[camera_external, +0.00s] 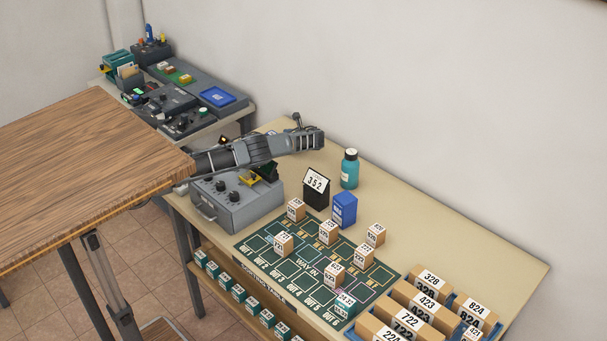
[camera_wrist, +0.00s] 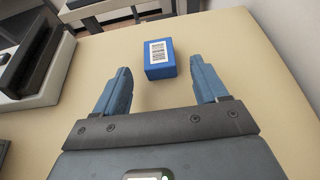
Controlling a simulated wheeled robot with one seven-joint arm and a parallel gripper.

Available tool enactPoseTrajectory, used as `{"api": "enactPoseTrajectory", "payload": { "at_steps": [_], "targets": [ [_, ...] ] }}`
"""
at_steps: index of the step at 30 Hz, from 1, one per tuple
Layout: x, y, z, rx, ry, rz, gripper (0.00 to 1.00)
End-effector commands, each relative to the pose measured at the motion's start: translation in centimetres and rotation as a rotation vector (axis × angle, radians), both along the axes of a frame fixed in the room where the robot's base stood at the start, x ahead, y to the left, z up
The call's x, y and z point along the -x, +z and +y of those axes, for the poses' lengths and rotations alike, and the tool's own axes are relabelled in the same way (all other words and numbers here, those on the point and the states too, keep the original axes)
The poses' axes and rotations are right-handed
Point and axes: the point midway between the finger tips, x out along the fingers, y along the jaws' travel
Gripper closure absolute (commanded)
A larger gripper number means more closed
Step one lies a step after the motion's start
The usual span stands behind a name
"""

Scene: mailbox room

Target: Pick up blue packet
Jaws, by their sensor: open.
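A blue packet (camera_wrist: 152,72) with a white barcode label lies on the beige table in the wrist view. It is ahead of my gripper (camera_wrist: 159,68), between the lines of the two blue-grey fingers and apart from both. The gripper is open and empty. In the external view a blue packet (camera_external: 344,210) stands on the table beside a black stand marked 352 (camera_external: 316,187). My arm reaches in from the left above the grey machine there; its fingertips cannot be made out.
A teal bottle (camera_external: 350,169) stands behind the packet. A green sorting mat (camera_external: 262,248) with several numbered boxes lies in front. A grey machine with knobs (camera_external: 236,202) is to the left. Blue trays hold boxes at the right. Bare table lies along the back right.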

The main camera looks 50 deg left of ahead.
Motion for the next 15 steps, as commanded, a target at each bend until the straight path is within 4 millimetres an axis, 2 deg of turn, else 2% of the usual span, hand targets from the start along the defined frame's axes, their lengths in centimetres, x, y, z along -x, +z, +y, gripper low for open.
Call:
{"api": "enactPoseTrajectory", "payload": {
  "at_steps": [3,6,15],
  "targets": [
    [0.1,-0.8,2.0,0.0,0.004,0.002,0.28],
    [0.0,-1.2,2.9,0.0,0.003,0.001,0.28],
    [0.0,-1.4,3.5,-0.001,0.0,0.001,0.28]
  ]
}}
